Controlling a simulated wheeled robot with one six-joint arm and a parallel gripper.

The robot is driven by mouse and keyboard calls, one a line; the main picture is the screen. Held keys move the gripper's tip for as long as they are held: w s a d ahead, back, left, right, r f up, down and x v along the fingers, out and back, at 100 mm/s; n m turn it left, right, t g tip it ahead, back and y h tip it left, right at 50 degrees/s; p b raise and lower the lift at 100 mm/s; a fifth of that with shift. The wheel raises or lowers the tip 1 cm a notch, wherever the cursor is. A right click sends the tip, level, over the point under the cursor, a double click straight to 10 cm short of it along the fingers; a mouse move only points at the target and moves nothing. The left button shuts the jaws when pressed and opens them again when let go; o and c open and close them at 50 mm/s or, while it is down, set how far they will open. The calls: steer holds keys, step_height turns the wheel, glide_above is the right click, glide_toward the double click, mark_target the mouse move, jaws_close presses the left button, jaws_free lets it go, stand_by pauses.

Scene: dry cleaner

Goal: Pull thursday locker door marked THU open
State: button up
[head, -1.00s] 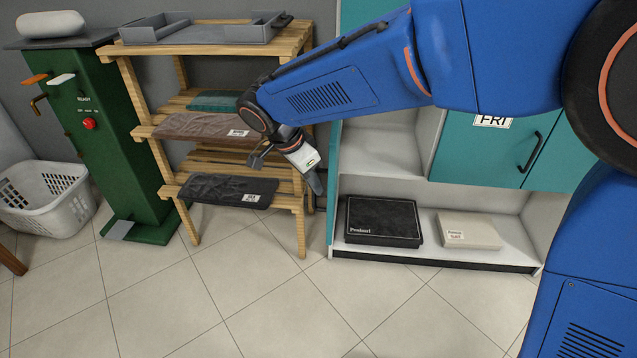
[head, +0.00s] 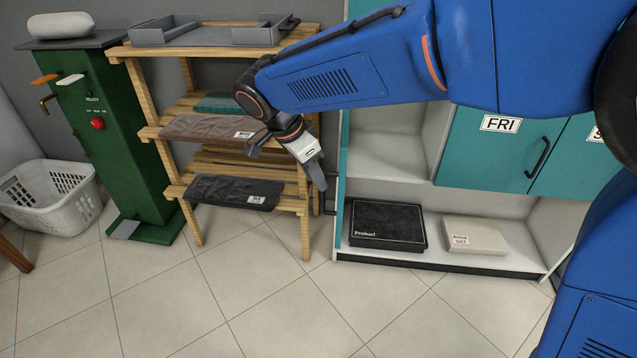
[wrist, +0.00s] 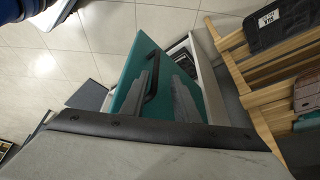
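A teal locker door (head: 341,200) shows almost edge-on at the left side of the open lower-left compartment, swung outward. Its label is not readable. In the wrist view the teal door (wrist: 128,88) has a black bar handle (wrist: 152,86). My gripper (head: 290,165) is just left of the door in the head view. In the wrist view my gripper (wrist: 168,95) has its two grey fingers apart over the door, the left finger close beside the handle. I cannot tell whether it touches the handle.
A teal FRI door (head: 497,148) is closed to the right. A black box (head: 387,224) and a pale box (head: 475,235) lie on the bottom shelf. A wooden rack (head: 303,228) with folded clothes stands close left of the gripper. The tiled floor (head: 230,300) in front is clear.

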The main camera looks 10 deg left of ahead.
steer(key=v, duration=1.3)
steer(key=shift+r, duration=0.3)
